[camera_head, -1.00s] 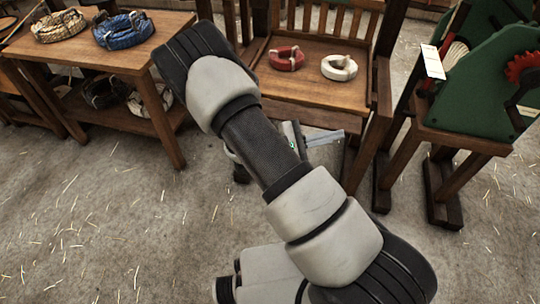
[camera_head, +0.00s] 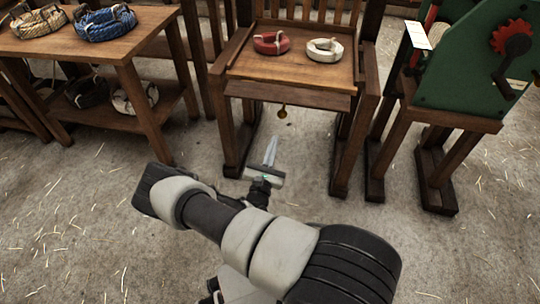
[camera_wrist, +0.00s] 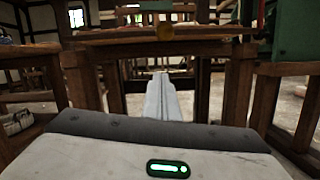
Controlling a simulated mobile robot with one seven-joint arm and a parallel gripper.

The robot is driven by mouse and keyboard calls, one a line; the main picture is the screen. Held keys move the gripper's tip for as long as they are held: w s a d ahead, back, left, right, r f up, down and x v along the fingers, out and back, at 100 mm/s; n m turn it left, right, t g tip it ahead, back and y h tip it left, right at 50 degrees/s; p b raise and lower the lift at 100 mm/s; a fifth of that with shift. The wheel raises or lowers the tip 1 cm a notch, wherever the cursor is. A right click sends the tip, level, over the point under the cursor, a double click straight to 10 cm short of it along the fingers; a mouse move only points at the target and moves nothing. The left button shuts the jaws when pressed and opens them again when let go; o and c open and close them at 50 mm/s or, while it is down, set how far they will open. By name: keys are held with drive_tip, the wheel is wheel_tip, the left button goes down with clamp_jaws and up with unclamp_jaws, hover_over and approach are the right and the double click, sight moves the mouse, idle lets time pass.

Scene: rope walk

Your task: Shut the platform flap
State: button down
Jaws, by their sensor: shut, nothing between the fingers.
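The wooden stand carries a flat platform (camera_head: 255,68) with a board along its front edge (camera_head: 300,97), which I take to be the flap. A brass knob (camera_head: 282,113) hangs under that board. I cannot tell how far the flap stands open. My gripper (camera_head: 271,148) is shut and empty, low in front of the stand, below the knob and apart from it. In the wrist view its fingers (camera_wrist: 161,85) point between the stand's legs.
A red rope coil (camera_head: 271,43) and a white rope coil (camera_head: 324,50) lie on the platform. A table (camera_head: 110,50) with more coils stands left. A green machine (camera_head: 470,70) with a red gear (camera_head: 511,36) stands close on the right. The straw-strewn floor in front is clear.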

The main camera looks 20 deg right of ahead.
wheel_tip(320, 180, up, 5)
drive_tip(key=w+d, duration=0.2)
drive_tip(key=shift+w+d+b, duration=0.25)
drive_tip(key=shift+d+b, duration=0.15)
drive_tip(key=shift+a, duration=0.1)
